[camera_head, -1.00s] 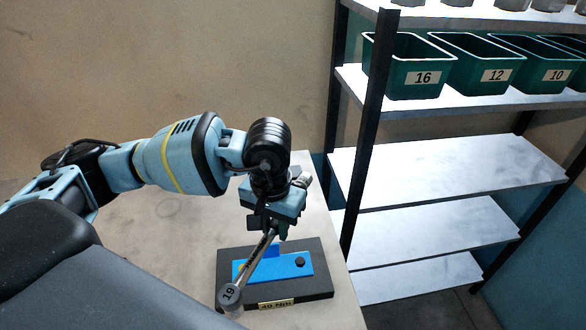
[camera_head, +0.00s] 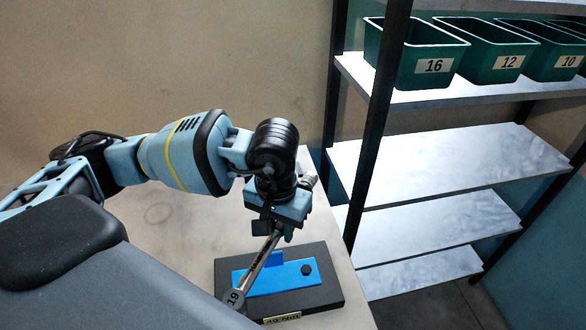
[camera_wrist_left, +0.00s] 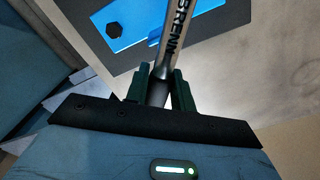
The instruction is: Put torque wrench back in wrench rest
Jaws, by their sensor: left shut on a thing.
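My left gripper (camera_head: 277,232) is shut on the torque wrench (camera_head: 258,266). The wrench is a silver bar with dark lettering and a round grey head marked 19; it slants down to the left in the head view. In the left wrist view the wrench shaft (camera_wrist_left: 172,45) runs up from between the green fingers (camera_wrist_left: 158,88). The wrench rest is a dark base (camera_head: 325,293) with a blue plate (camera_head: 290,276) and a black knob, with a label on its front edge. The wrench passes above the rest; I cannot tell if they touch. My right gripper is not in view.
The rest lies on a beige table (camera_head: 190,240) close to its right edge. A metal shelf rack (camera_head: 430,165) stands to the right, with green bins such as number 16 (camera_head: 414,52) on an upper shelf. The table left of the rest is clear.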

